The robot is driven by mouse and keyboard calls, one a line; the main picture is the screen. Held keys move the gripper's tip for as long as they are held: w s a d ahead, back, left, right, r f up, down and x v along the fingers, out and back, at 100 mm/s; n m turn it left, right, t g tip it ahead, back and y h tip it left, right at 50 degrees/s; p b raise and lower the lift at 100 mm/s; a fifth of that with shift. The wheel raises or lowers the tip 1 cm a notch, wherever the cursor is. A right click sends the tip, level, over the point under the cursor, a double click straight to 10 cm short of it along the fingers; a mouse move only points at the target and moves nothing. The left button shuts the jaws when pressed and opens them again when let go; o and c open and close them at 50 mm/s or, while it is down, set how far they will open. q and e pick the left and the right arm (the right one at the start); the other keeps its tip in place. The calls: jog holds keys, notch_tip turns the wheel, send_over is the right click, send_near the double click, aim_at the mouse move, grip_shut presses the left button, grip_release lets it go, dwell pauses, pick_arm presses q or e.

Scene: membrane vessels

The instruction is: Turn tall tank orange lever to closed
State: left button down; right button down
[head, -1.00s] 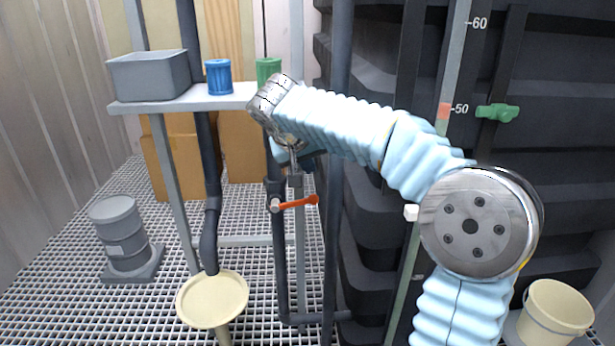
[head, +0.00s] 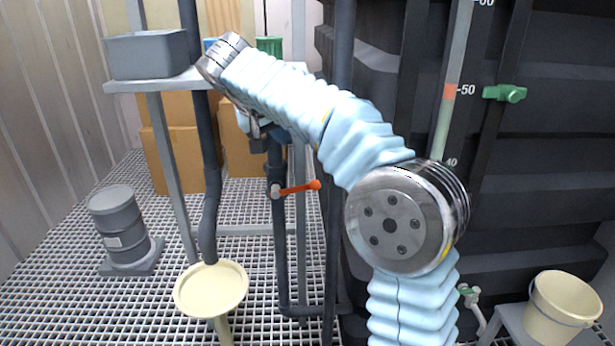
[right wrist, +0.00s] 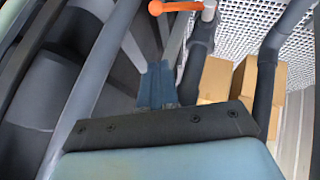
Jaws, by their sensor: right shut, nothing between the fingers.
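The orange lever (head: 298,188) sits on a grey valve on a dark upright pipe, left of the tall black tank (head: 540,165). Its handle points right and slightly up, across the pipe. It also shows at the top edge of the right wrist view (right wrist: 175,6). My right gripper (head: 281,136) is above the lever and apart from it, partly hidden by my own arm. In the right wrist view its blue fingers (right wrist: 157,85) are shut and empty, below the lever in the picture. My left gripper is not in view.
A shelf (head: 150,86) holds a grey bin (head: 146,54) and a green cup (head: 269,46). Dark pipes stand around the lever. A cream funnel (head: 211,290) and a grey drum (head: 119,226) are at left. A cream bucket (head: 560,308) is at lower right.

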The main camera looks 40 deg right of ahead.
jog(key=b, duration=0.1)
send_over(314, 182)
jog(key=w+a, duration=0.2)
jog(key=a, duration=0.1)
jog(key=f, duration=0.8)
jog(key=shift+d+f, duration=0.25)
jog(key=shift+f, duration=0.1)
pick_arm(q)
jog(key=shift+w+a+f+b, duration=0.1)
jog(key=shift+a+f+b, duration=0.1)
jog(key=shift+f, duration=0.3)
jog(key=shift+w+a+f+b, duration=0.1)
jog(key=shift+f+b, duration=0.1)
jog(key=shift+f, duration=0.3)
pick_arm(e)
jog(key=shift+s+d+f, duration=0.15)
jog(key=shift+s+f, duration=0.15)
jog(key=shift+f, duration=0.25)
jog(key=shift+s+d+f, duration=0.15)
jog(key=shift+s+f, duration=0.1)
jog(key=shift+f, duration=0.35)
jog(key=shift+s+d+f, duration=0.15)
jog(key=shift+s+f, duration=0.15)
jog(key=shift+f, duration=0.25)
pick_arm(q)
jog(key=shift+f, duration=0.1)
pick_arm(e)
jog(key=shift+f, duration=0.1)
